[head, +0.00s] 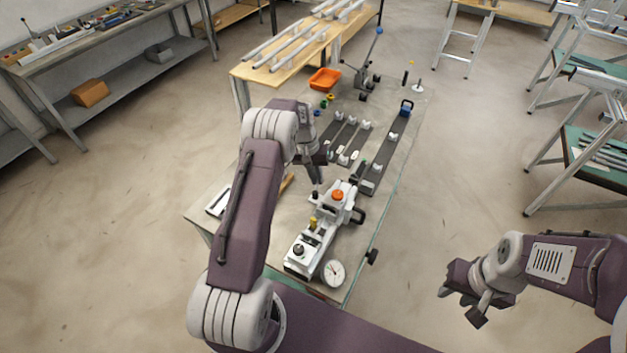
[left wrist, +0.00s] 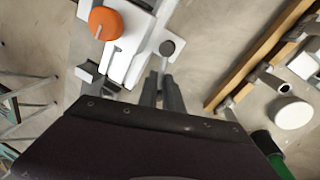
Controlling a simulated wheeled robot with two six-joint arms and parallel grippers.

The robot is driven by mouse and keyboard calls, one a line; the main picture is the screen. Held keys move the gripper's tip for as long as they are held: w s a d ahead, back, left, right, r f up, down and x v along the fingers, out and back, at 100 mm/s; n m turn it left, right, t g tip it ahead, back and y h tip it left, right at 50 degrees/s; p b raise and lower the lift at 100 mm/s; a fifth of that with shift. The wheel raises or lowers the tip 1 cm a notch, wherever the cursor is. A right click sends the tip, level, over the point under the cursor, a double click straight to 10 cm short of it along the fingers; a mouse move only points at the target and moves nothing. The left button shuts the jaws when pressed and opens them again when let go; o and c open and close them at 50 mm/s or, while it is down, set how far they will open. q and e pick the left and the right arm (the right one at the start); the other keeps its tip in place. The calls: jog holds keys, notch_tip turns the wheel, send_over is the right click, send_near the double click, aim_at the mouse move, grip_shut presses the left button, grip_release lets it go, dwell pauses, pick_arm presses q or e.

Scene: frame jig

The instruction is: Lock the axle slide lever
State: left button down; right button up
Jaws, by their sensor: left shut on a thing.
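The white jig fixture (head: 305,250) stands at the near end of the workbench. It carries an orange knob (head: 338,195), which also shows at the top of the left wrist view (left wrist: 106,23). My left gripper (head: 316,188) points down beside the fixture's far left side. In the left wrist view its narrow fingers (left wrist: 164,88) are closed around a thin lever (left wrist: 166,62) with a grey round end, next to the white slide body. The fingers hide most of the lever. My right gripper (head: 462,303) hangs empty off the bench to the right, its fingers apart.
A dial gauge (head: 333,273) sits at the fixture's near right corner. Dark rails (head: 384,155) with white blocks lie beyond the fixture. An orange tray (head: 324,80) and a lever press (head: 365,75) stand at the bench's far end.

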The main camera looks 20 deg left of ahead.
pick_arm(q)
jog(key=shift+d+f+m+g+b, duration=0.15)
jog(key=shift+d+m, duration=0.25)
jog(key=shift+m, duration=0.45)
jog(key=shift+d+f+m+g+b, duration=0.1)
jog(key=shift+d+m+g+b, duration=0.2)
jog(key=shift+m, duration=0.55)
jog(key=shift+r, duration=0.1)
jog(key=c, duration=1.5)
grip_release()
jog(key=shift+w, duration=0.1)
jog(key=shift+r, duration=0.1)
notch_tip(320, 180, up, 9)
jog(key=a, duration=0.1)
jog(key=shift+w+a+b, duration=0.15)
jog(key=shift+a+b, duration=0.15)
jog(key=shift+b, duration=0.05)
